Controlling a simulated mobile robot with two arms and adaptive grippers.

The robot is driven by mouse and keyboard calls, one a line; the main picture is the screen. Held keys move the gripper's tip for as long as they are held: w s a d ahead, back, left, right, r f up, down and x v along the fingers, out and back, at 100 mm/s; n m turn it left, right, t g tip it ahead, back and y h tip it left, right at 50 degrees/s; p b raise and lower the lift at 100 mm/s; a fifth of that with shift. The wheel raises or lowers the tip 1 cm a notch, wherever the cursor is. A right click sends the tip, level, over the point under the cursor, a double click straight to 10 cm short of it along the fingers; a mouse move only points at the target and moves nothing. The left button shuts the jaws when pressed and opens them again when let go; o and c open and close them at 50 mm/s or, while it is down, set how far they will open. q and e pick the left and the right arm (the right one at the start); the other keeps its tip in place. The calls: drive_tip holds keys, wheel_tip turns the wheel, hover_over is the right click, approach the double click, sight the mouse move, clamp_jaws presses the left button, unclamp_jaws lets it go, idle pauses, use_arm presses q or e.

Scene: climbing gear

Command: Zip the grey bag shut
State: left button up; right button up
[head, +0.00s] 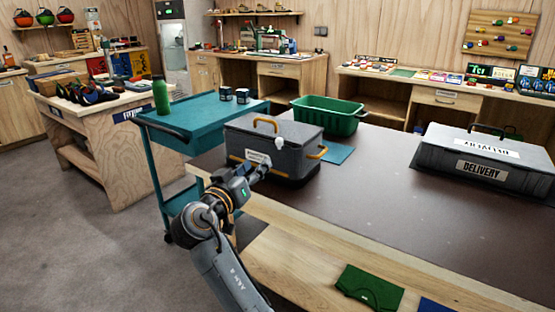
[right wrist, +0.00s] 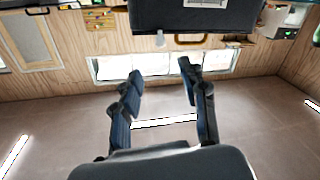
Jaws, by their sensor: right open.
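The grey bag (head: 290,135) stands on the near left corner of the brown-topped table, with yellow handles and a white label on its side. A small white tab (head: 279,143), perhaps the zip pull, sits at its top edge. I cannot tell how far the zip is closed. My right gripper (head: 261,166) is in front of the bag's labelled side and partly covers it. In the right wrist view its fingers (right wrist: 161,72) are spread and empty. There the bag (right wrist: 150,15) is beyond the fingertips, with the white tab (right wrist: 158,39) between them in the picture. My left gripper is out of view.
A green crate (head: 328,117) stands behind the bag, near a blue sheet (head: 337,154). A grey delivery case (head: 485,165) lies at the right. A teal trolley (head: 200,115) adjoins the table's left. The table's middle (head: 370,200) is clear.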

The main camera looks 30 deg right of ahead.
sight(278, 143)
drive_tip(key=x, duration=1.2)
drive_tip(key=shift+w+d+r+p, duration=0.2)
drive_tip(key=shift+d+p, duration=0.1)
drive_tip(key=shift+p, duration=0.1)
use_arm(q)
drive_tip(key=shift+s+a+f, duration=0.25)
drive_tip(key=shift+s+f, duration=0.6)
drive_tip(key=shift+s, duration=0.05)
use_arm(e)
drive_tip(key=shift+w+d, duration=0.25)
drive_tip(key=shift+d, duration=0.15)
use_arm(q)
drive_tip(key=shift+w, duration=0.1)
use_arm(e)
clamp_jaws()
